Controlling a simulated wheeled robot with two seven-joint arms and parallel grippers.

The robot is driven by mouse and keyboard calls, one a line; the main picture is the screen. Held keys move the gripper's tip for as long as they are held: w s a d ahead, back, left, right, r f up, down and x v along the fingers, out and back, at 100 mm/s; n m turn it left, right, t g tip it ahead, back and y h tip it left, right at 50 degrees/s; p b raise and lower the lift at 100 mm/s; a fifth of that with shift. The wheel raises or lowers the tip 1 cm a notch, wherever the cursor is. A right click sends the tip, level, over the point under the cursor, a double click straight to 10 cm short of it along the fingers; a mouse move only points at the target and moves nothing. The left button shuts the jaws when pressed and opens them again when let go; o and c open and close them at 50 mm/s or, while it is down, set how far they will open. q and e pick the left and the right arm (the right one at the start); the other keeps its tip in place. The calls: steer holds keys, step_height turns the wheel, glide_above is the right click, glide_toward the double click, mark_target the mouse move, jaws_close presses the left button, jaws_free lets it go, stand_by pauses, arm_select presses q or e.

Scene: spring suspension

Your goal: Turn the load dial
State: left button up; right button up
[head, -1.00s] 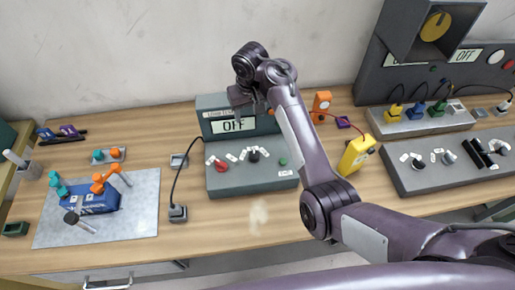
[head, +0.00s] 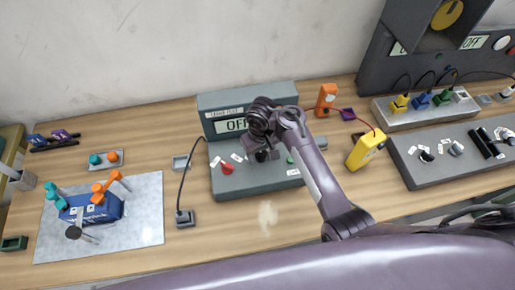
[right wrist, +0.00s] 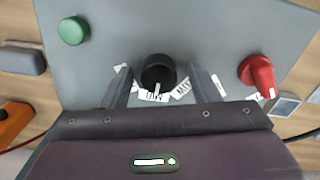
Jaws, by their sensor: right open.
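The load dial appears to be the black knob (right wrist: 158,73) with white labels around it on the grey console (head: 222,180). In the right wrist view the knob lies between the two fingers of my right gripper (right wrist: 163,88). The fingers are open, with a gap on each side of the knob. In the head view my right gripper (head: 262,150) is over the middle of the console top and mostly hides the knob. The console's display (head: 230,126) shows "OF", its end hidden by my arm. My left gripper is not in view.
A red knob (right wrist: 257,76) and a green button (right wrist: 73,30) flank the black knob. A cable runs left of the console.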

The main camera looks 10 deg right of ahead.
steer(key=shift+s+d+r, duration=0.15)
steer(key=shift+s, duration=0.1)
steer(key=shift+c, duration=2.4)
steer(key=c, duration=0.5)
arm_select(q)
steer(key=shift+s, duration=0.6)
